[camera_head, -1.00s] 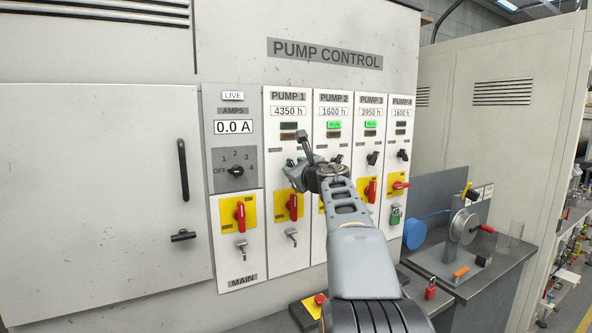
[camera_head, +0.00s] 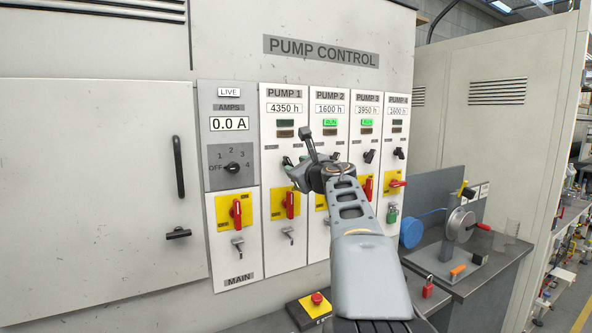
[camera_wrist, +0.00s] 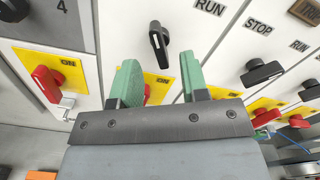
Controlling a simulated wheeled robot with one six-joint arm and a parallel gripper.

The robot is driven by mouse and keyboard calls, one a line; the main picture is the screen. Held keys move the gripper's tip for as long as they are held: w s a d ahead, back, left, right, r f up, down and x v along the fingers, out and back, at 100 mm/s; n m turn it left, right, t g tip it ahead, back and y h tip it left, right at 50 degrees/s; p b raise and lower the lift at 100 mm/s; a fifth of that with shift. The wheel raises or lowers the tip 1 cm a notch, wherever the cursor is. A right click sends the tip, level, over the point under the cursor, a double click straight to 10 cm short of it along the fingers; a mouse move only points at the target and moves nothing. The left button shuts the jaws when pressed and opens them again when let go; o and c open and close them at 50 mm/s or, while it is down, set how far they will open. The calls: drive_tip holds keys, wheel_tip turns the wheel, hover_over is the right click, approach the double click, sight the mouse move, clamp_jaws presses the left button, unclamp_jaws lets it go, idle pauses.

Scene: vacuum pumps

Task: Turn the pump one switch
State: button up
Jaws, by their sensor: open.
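The PUMP 1 panel (camera_head: 286,240) has a dark upper lamp. Its small black switch (camera_wrist: 159,46) shows in the wrist view, ahead of and between the two green fingers. The switch is pointing roughly up and down in that picture. In the head view my gripper covers the switch. My gripper (camera_wrist: 158,85) is open and empty. In the head view my gripper (camera_head: 290,172) is in front of the PUMP 1 panel, just above its red handle (camera_head: 290,205). I cannot tell any contact.
The MAIN panel's red handle (camera_head: 237,212) is to the left. The PUMP 2 (camera_head: 329,107), PUMP 3 (camera_head: 367,107) and PUMP 4 (camera_head: 397,108) panels are to the right. PUMP 2 and 3 show green RUN lamps. A bench (camera_head: 470,285) is at the right.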

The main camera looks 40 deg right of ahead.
drive_tip(key=shift+s+a+b, duration=0.15)
drive_tip(key=shift+s+b, duration=0.2)
drive_tip(key=shift+s, duration=0.75)
drive_tip(key=shift+s+a+b, duration=0.15)
drive_tip(key=shift+s+b, duration=0.15)
drive_tip(key=shift+s, duration=0.75)
drive_tip(key=s+d+f+m+g+h, duration=0.2)
drive_tip(key=d+f+m+h, duration=0.2)
drive_tip(key=m, duration=0.8)
drive_tip(key=s+d+f+m+g+h, duration=0.1)
drive_tip(key=d+f+m+g+h, duration=0.25)
drive_tip(key=m, duration=0.75)
drive_tip(key=s+a+f+m+g, duration=0.3)
drive_tip(key=a+f+m+g, duration=0.15)
drive_tip(key=f+m, duration=0.65)
drive_tip(key=s+a+f+m+g+y, duration=0.1)
drive_tip(key=s+a+f+m+y, duration=0.1)
drive_tip(key=a+f, duration=0.4)
drive_tip(key=s+a+f+m+g+y, duration=0.1)
drive_tip(key=s+a+f+y, duration=0.3)
drive_tip(key=a, duration=0.9)
drive_tip(key=s+a+f+m+g+y, duration=0.2)
drive_tip(key=s+a+f+y, duration=0.2)
drive_tip(key=a+f, duration=0.4)
drive_tip(key=shift+s+a+f+m, duration=0.15)
drive_tip(key=shift+s+a+m, duration=0.15)
drive_tip(key=shift+s+a, duration=0.5)
